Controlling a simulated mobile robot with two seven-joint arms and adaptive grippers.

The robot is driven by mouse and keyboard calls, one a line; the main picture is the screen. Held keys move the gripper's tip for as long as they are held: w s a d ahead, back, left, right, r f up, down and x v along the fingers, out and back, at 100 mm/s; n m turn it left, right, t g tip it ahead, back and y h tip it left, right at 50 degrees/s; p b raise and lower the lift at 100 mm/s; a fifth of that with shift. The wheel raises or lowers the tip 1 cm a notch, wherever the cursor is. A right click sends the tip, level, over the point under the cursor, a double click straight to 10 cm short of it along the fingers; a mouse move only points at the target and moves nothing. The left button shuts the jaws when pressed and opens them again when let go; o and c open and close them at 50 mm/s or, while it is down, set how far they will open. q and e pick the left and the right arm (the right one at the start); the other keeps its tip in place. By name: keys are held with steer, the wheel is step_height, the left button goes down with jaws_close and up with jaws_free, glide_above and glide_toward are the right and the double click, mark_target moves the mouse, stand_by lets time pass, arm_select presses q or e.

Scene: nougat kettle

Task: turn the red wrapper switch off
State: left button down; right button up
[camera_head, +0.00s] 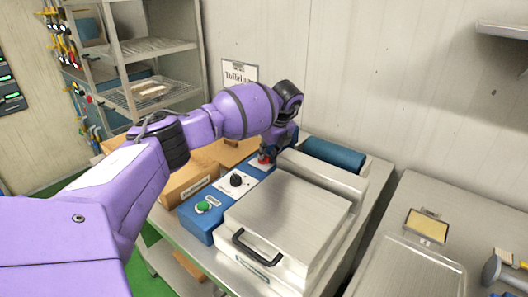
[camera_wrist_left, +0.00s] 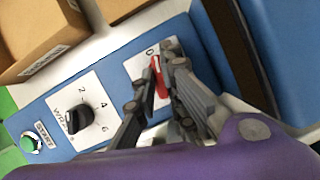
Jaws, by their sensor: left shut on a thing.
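The red wrapper switch (camera_wrist_left: 159,77) sits on a white plate at the far end of the blue control panel (camera_wrist_left: 110,65). In the head view the red switch (camera_head: 264,159) shows just under my left gripper (camera_head: 270,154). In the left wrist view my left gripper (camera_wrist_left: 157,90) has its two fingers on either side of the switch, shut on it. A "0" mark shows on the plate by the switch's upper end; other marks are hidden by the fingers. My right gripper is in neither view.
A black dial (camera_head: 236,180) and a green START button (camera_head: 204,206) are on the same panel. Cardboard boxes (camera_head: 190,180) stand left of it. A steel lid with a black handle (camera_head: 257,248) and a blue roll (camera_head: 335,154) lie to the right.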

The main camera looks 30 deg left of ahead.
arm_select(q)
steer(key=shift+n+g, duration=0.6)
steer(key=shift+n, duration=0.9)
steer(key=shift+f, duration=0.1)
steer(key=c, duration=1.8)
jaws_free()
steer(key=v, duration=1.2)
steer(key=shift+w, duration=0.1)
